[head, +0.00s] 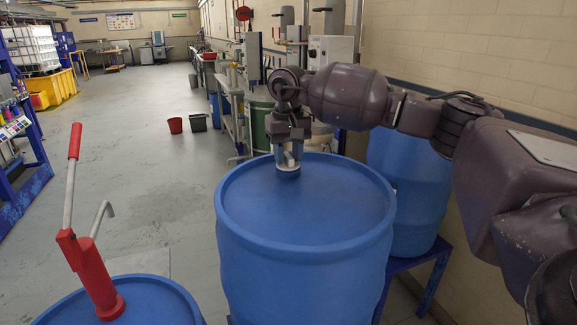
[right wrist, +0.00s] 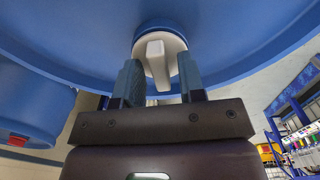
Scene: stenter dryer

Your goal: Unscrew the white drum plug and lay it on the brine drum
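The white plug (head: 288,167) sits at the far part of the top of the large blue drum (head: 305,215). In the right wrist view the plug (right wrist: 158,58) is a round white disc with a raised grip bar, set in a dark blue collar. My right gripper (head: 289,152) is over it, pointing down. In the right wrist view its two fingers (right wrist: 160,82) stand apart on either side of the grip bar, with a gap showing on at least the right side. My left gripper is out of view. No label marks which drum holds brine.
Another blue drum (head: 145,300) with a red hand pump (head: 92,270) stands at the lower left. A further blue drum (head: 408,190) stands behind on a blue stand, by the wall. The rest of the large drum's top is bare. Floor (head: 150,185) is clear to the left.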

